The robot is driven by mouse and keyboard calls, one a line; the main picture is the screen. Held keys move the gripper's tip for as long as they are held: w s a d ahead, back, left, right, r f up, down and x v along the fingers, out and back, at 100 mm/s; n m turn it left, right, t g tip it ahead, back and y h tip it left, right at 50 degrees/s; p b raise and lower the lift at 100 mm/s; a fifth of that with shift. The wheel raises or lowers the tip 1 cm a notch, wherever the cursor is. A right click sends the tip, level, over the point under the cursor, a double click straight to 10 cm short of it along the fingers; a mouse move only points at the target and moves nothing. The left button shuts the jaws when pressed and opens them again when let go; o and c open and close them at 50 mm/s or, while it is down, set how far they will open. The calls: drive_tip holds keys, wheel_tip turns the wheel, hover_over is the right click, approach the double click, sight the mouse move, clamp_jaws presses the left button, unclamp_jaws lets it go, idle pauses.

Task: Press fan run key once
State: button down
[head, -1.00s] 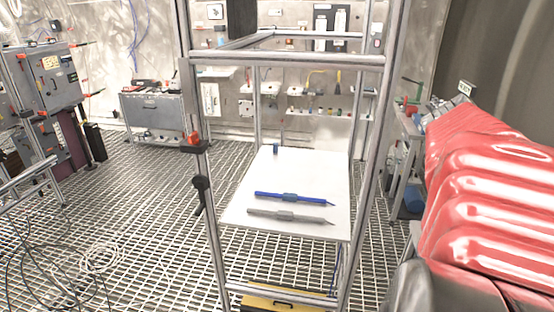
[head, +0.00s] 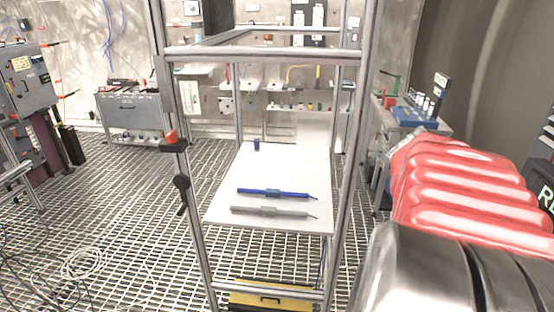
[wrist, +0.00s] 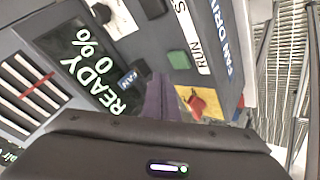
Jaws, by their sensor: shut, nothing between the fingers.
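The fan drive panel fills much of the wrist view, turned on its side. A green key (wrist: 179,60) sits beside the white RUN label (wrist: 192,35). My gripper (wrist: 158,82) shows as shut, purple-grey fingers in front of the panel, just below the green key in the picture. I cannot tell how far the tips are from the panel surface. In the head view, the display's edge (head: 546,198) with green letters shows at the far right. My red arm hides the gripper there.
A red knob on a yellow plate (wrist: 196,103) is right of the fingers, and a black key (wrist: 152,8) is above. In the head view, a metal frame holds a white shelf (head: 285,165) with a blue pen-like tool (head: 270,193) and a grey one (head: 268,211).

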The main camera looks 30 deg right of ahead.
drive_tip(key=shift+f, duration=0.95)
drive_tip(key=shift+f, duration=0.2)
idle(1.3)
drive_tip(key=shift+f, duration=0.2)
drive_tip(key=shift+f, duration=0.45)
idle(1.1)
drive_tip(key=shift+r, duration=0.9)
drive_tip(key=shift+r, duration=2.5)
